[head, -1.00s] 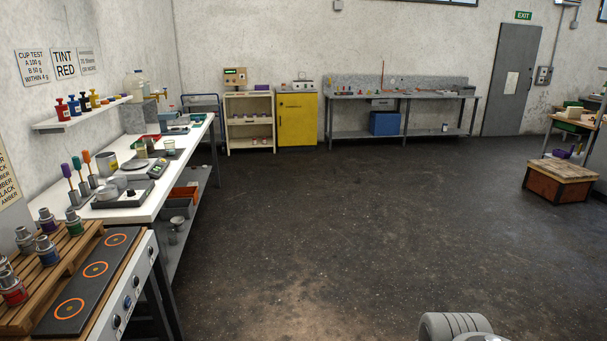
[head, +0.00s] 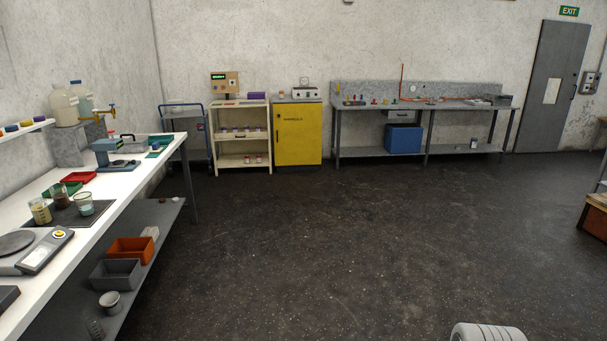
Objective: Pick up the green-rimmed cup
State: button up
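Several small clear cups stand on a dark mat (head: 75,221) on the long white bench at the left. The front right cup (head: 84,205) holds something pale bluish, and its rim looks faintly green, but it is too small to be sure. Beside it are a cup with yellowish contents (head: 40,212) and a cup with dark brown contents (head: 60,196). My gripper is not in view; only a pale, ribbed part of my arm shows at the bottom right. The cups are well away from it.
The white bench (head: 125,182) has a scale (head: 40,254) in front and trays behind the cups. Its lower shelf holds an orange bin (head: 130,250) and a grey bin (head: 116,273). A yellow cabinet (head: 298,135) stands at the back. The dark floor is clear.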

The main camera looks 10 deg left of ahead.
aim_at(83, 200)
jog(key=u, duration=0.2)
jog(key=i, duration=1.7)
jog(key=u, duration=1.15)
jog(key=i, duration=0.9)
jog(key=u, duration=1.9)
jog(key=i, duration=1.35)
jog(key=u, duration=0.25)
